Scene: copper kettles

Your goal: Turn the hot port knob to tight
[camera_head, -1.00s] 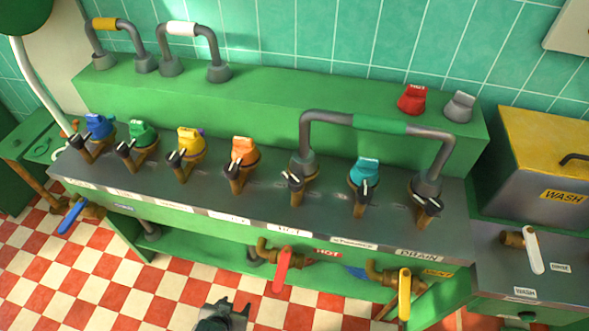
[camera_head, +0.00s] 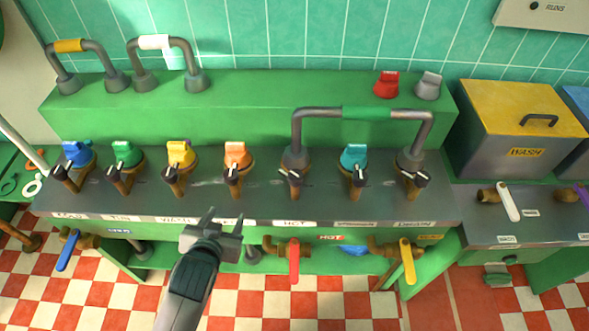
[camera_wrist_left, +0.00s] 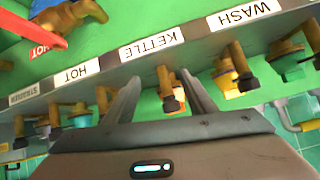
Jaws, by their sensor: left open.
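The hot port knob (camera_head: 293,177), small and dark on a brass stem, stands on the bench top behind the HOT label (camera_head: 293,223). A grey pipe with a green grip (camera_head: 366,113) rises from this port and runs to the drain port. My left gripper (camera_head: 226,220) is open and empty, in front of the bench edge near the kettle label, left of the hot knob and apart from it. In the left wrist view the open fingers (camera_wrist_left: 160,80) flank the kettle port's stem; the HOT label (camera_wrist_left: 75,75) is to their left, and the hot port is partly hidden.
Other ports with blue, green, yellow, orange (camera_head: 236,156) and teal (camera_head: 354,157) caps line the bench. Below its front edge hang a red lever (camera_head: 294,262) and a yellow lever (camera_head: 408,262). A red plug (camera_head: 387,85) and a grey plug (camera_head: 428,87) stand on the shelf.

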